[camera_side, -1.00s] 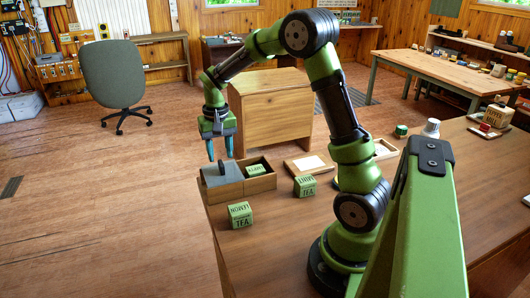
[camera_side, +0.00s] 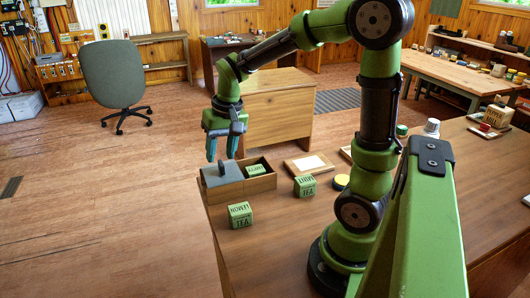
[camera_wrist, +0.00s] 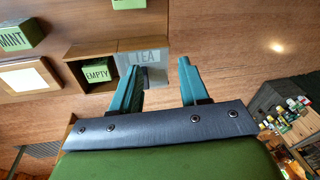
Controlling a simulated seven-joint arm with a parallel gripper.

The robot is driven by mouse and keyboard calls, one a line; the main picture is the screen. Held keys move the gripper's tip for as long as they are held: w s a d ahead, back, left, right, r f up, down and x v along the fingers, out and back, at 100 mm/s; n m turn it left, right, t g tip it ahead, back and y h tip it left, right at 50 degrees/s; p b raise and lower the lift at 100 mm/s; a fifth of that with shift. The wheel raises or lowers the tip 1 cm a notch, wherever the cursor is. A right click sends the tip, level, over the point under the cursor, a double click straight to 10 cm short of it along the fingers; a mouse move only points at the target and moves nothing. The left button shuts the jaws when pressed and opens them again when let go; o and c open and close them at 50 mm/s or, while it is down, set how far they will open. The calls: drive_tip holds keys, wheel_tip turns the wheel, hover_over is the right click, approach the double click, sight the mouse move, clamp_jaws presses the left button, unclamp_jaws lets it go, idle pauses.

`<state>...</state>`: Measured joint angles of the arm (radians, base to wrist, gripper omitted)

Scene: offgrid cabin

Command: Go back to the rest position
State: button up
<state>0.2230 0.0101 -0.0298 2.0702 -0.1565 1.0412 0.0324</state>
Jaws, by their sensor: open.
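My gripper (camera_side: 222,150) is open and empty, pointing down in the air above the wooden tea box (camera_side: 262,184). In the wrist view my gripper (camera_wrist: 160,75) shows its two blue-green fingers apart with nothing between them. The box has a grey lid (camera_side: 222,175) with a dark handle over its left part. A green tea carton (camera_side: 240,215) stands in front of the box. Another carton (camera_side: 305,186) stands to its right, marked MINT in the wrist view (camera_wrist: 22,37).
A framed white card (camera_side: 309,164) lies behind the right carton. A yellow round thing (camera_side: 341,182) sits near my arm's base. A white-capped container (camera_side: 432,127) stands farther right. A wooden cabinet (camera_side: 278,115) stands beyond the table, with an office chair (camera_side: 115,80) and open floor to the left.

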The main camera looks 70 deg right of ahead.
drive_tip(key=s+a+r+n+t+y, duration=0.1)
drive_tip(key=s+a+r+n+t, duration=0.2)
drive_tip(key=s+a, duration=0.7)
drive_tip(key=shift+s+r+t, duration=0.4)
drive_tip(key=shift+r+t, duration=0.6)
drive_tip(key=shift+r, duration=1.1)
